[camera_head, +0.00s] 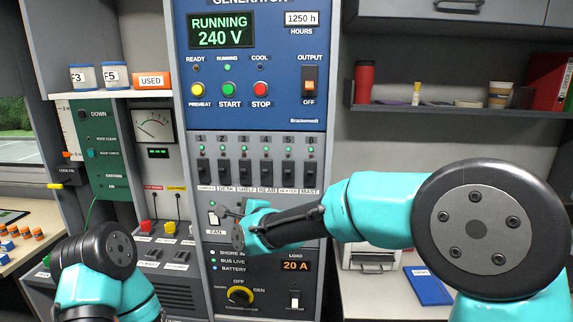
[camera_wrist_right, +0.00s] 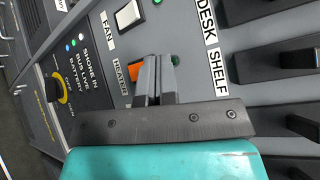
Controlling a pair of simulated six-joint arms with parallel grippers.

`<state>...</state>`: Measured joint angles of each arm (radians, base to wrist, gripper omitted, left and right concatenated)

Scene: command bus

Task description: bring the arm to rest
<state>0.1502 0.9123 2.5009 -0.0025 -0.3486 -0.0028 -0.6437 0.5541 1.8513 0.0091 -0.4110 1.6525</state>
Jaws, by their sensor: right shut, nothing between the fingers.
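My right arm reaches in from the right in the head view. Its gripper (camera_head: 228,211) is at the grey panel below the row of breakers, beside the FAN switch (camera_head: 213,219). In the right wrist view the gripper (camera_wrist_right: 160,76) is shut with nothing between its fingers. The fingers lie in front of the panel beside an orange rocker (camera_wrist_right: 137,72) labelled HEATER, partly hiding it. I cannot tell whether they touch the panel. My left arm shows at the lower left of the head view, but its gripper is not in view.
The generator display (camera_head: 221,31) reads RUNNING 240 V. Black breakers (camera_head: 245,172) stick out above my right gripper. A load readout (camera_head: 296,266) shows 20 A, with a yellow-ringed knob (camera_head: 239,296) below. A shelf (camera_head: 440,108) and a blue folder (camera_head: 428,286) are at right.

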